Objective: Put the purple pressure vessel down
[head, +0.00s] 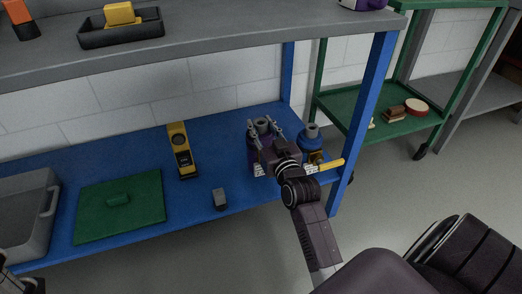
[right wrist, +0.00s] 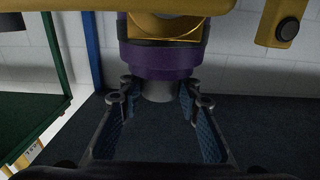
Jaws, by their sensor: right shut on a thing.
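My right gripper (head: 266,128) is shut on the purple pressure vessel (head: 252,156) at the right end of the blue lower shelf. In the right wrist view, the vessel's purple band (right wrist: 158,60) and grey neck (right wrist: 158,90) show between the fingertips, with yellow parts beyond. The vessel is partly hidden by the gripper in the head view. I cannot tell whether its base touches the shelf. A part of my left gripper (head: 14,280) shows at the lower left corner, too cut off to read.
A blue vessel (head: 311,134) stands close right of the held one, with a yellow handle (head: 330,164) near it. The blue shelf (head: 225,150) also bears a yellow device (head: 181,150), small grey block (head: 219,199), green lid (head: 120,207) and grey bin (head: 25,215). A blue post (head: 372,85) stands right.

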